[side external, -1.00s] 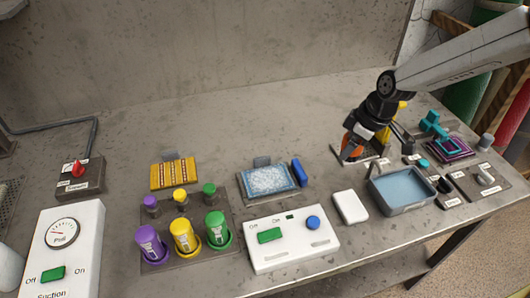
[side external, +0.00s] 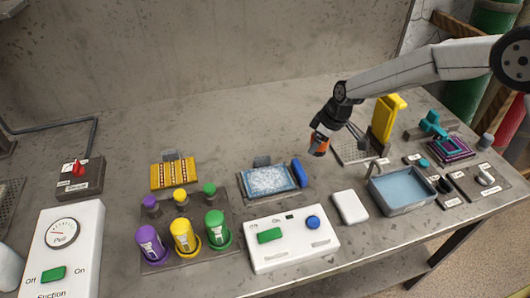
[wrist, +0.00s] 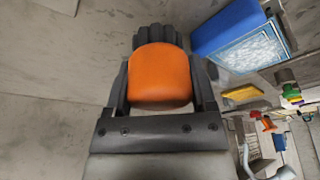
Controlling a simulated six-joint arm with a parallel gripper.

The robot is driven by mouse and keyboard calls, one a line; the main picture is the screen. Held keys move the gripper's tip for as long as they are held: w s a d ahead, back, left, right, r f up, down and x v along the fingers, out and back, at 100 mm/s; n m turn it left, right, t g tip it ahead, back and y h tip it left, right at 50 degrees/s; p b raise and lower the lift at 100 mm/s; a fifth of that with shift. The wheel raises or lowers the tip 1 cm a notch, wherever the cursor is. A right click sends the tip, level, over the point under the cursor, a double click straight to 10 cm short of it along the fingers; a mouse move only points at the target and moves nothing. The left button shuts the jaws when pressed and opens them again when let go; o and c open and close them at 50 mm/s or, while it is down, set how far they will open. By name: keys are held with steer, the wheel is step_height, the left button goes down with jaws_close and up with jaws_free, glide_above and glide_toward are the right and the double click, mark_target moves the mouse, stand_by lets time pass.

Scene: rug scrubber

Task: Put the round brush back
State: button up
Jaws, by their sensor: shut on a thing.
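My gripper (side external: 317,148) is shut on an orange block with rounded edges (wrist: 160,76), which appears to be the round brush's body. A dark ridged part, possibly its bristles, shows beyond the orange in the wrist view. In the side external view, the orange (side external: 320,143) hangs above the bench, left of a metal grid tray (side external: 347,154). A tall yellow piece (side external: 384,118) stands at the right of that tray. The lower end of the held thing is partly hidden by my gripper.
The rug sample (side external: 268,180) with a blue block (side external: 299,173) lies left of my gripper. A white block (side external: 350,207) and a water basin (side external: 402,208) are in front. Labelled holders with small parts (side external: 480,180) stand at the right. The back bench is clear.

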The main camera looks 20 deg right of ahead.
mark_target(312, 160)
steer(key=shift+w+a+f, duration=0.1)
steer(key=shift+w+f, duration=0.2)
steer(key=shift+f, duration=0.1)
steer(key=shift+w+f, duration=0.2)
steer(key=shift+f, duration=1.6)
steer(key=shift+f, duration=0.15)
steer(key=o, duration=1.1)
